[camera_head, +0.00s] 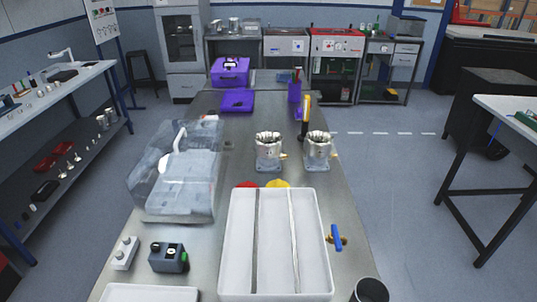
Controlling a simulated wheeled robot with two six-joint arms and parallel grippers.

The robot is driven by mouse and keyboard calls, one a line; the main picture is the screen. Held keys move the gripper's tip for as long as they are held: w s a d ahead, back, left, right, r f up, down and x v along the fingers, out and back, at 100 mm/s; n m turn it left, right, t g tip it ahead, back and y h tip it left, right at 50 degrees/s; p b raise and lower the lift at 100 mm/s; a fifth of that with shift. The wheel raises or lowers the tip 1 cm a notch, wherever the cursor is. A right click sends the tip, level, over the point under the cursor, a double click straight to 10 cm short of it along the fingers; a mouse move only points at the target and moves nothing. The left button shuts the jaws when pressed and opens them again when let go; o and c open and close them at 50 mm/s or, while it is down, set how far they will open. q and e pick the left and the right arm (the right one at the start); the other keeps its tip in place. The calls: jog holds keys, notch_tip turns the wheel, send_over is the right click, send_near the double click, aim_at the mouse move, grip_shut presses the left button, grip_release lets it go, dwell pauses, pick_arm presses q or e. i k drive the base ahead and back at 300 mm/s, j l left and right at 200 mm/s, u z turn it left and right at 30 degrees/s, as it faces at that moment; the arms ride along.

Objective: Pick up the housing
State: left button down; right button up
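Two silver machined housings stand upright side by side on the metal table, behind the white tray. The left housing (268,153) and the right housing (317,151) each have a round, notched top on a squarish base, with a small brass-coloured fitting on the right side. A small gap separates them. Neither of my grippers is in the head view, so nothing is seen touching either housing.
A white divided tray (245,243) lies empty in front of the housings. A large transparent container (180,175) stands left. A blue-handled valve (337,238) and dark cup (370,290) are right. A dark device (168,257) is front left. Purple containers (237,101) stand behind.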

aim_at(318, 145)
jog(key=l+z, duration=0.1)
jog(key=z, duration=0.3)
jog(key=l+z, duration=0.1)
jog(key=z, duration=0.3)
jog(key=l+z, duration=0.1)
jog(key=z, duration=0.3)
jog(key=i+l+z, duration=0.1)
jog(key=l, duration=0.35)
jog(key=i+l+z, duration=0.1)
jog(key=i+l, duration=0.25)
jog(key=i+l+z, duration=0.1)
jog(key=i+l, duration=0.15)
jog(key=l, duration=0.25)
jog(key=i+l+z, duration=0.15)
jog(key=l, duration=0.25)
jog(key=i+u, duration=0.4)
jog(key=i+l+u, duration=0.1)
jog(key=i+u, duration=0.25)
jog(key=i+l+u, duration=0.25)
jog(key=i+u, duration=1.05)
jog(key=i+l+u, duration=0.3)
jog(key=u, duration=0.15)
jog(key=i+l+u, duration=0.45)
jog(key=k+j, duration=0.05)
jog(key=j, duration=0.05)
